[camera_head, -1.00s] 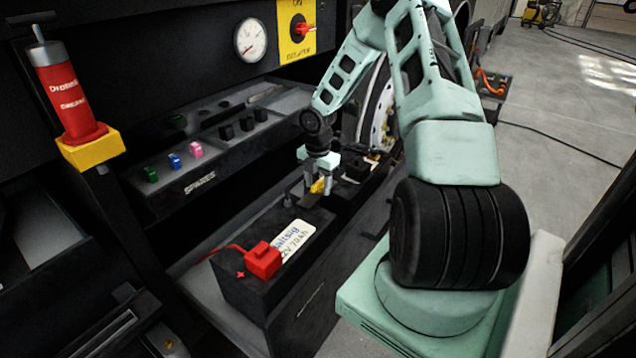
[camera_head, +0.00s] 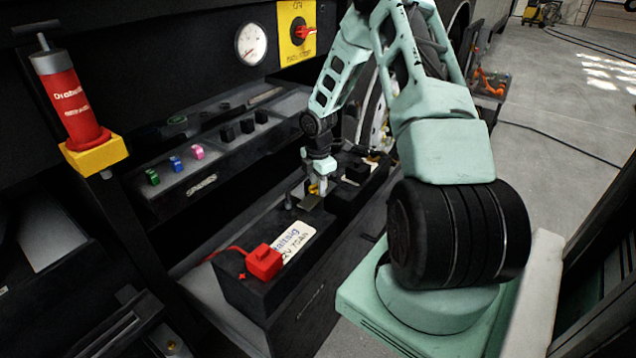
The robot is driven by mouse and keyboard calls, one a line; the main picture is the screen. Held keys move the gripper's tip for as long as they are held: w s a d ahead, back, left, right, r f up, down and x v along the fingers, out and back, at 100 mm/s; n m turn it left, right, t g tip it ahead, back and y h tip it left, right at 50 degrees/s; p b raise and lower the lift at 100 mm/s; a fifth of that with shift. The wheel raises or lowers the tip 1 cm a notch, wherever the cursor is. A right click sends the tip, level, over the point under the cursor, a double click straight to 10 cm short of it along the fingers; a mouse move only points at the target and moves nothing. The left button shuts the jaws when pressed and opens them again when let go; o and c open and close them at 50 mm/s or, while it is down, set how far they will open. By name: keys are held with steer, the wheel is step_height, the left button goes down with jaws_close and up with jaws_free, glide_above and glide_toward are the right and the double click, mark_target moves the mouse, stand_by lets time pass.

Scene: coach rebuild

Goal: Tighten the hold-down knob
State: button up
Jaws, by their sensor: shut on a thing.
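The yellow hold-down knob (camera_head: 313,188) sits at the far end of the front battery (camera_head: 245,290), by a flat metal clamp plate (camera_head: 308,202). My gripper (camera_head: 318,186) points down over it and is shut on the knob. The fingers hide part of the knob. The battery is black with a white label and a red terminal cap (camera_head: 264,262) with a red cable at its near end. A second dark battery (camera_head: 352,192) stands behind, partly hidden by my arm.
A spares tray (camera_head: 205,170) with coloured fuses lies to the left. A red canister (camera_head: 75,105) in a yellow holder stands at the far left. A gauge (camera_head: 252,43) and a yellow isolator switch plate (camera_head: 297,35) are on the panel above. Floor is open at right.

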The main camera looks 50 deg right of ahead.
steer(key=m, duration=0.3)
steer(key=shift+m+p, duration=0.35)
steer(key=shift+m, duration=0.05)
steer(key=m, duration=0.3)
steer(key=shift+m, duration=0.3)
steer(key=m, duration=0.3)
steer(key=shift+m, duration=0.3)
steer(key=m, duration=0.3)
steer(key=shift+m, duration=0.3)
steer(key=m, duration=1)
steer(key=shift+m, duration=0.4)
steer(key=o, duration=1)
